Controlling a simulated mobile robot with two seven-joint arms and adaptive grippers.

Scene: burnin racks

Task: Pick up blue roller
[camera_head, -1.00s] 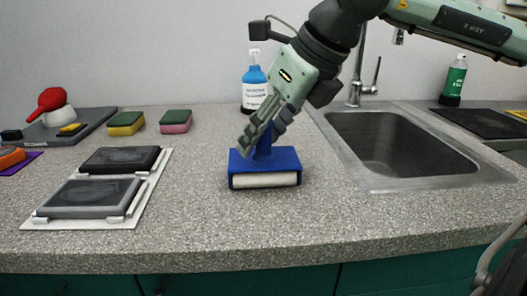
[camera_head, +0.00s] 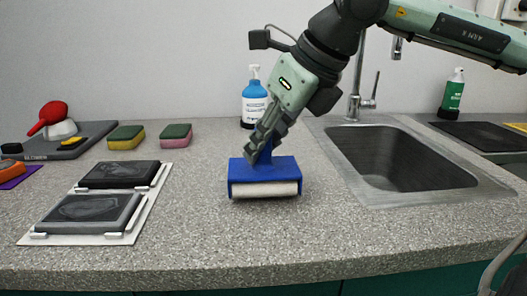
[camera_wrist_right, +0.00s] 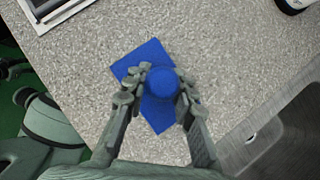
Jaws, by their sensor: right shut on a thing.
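The blue roller (camera_head: 264,174) stands on the grey speckled counter in the middle of the head view, its white roll facing the front and its handle upward. My right gripper (camera_head: 259,143) comes down from the upper right and is shut on the handle. In the right wrist view the fingers (camera_wrist_right: 160,95) sit on both sides of the round blue handle top (camera_wrist_right: 162,83), with the blue roller body (camera_wrist_right: 157,112) below. The roller appears to rest on the counter. The fingers partly hide the handle. My left gripper is not in view.
A sink (camera_head: 400,160) lies to the right. A blue bottle (camera_head: 254,98) stands behind the roller. Two dark pads on a white tray (camera_head: 140,215) lie to the left, with two sponges (camera_head: 126,137) (camera_head: 175,135) behind. The counter in front of the roller is clear.

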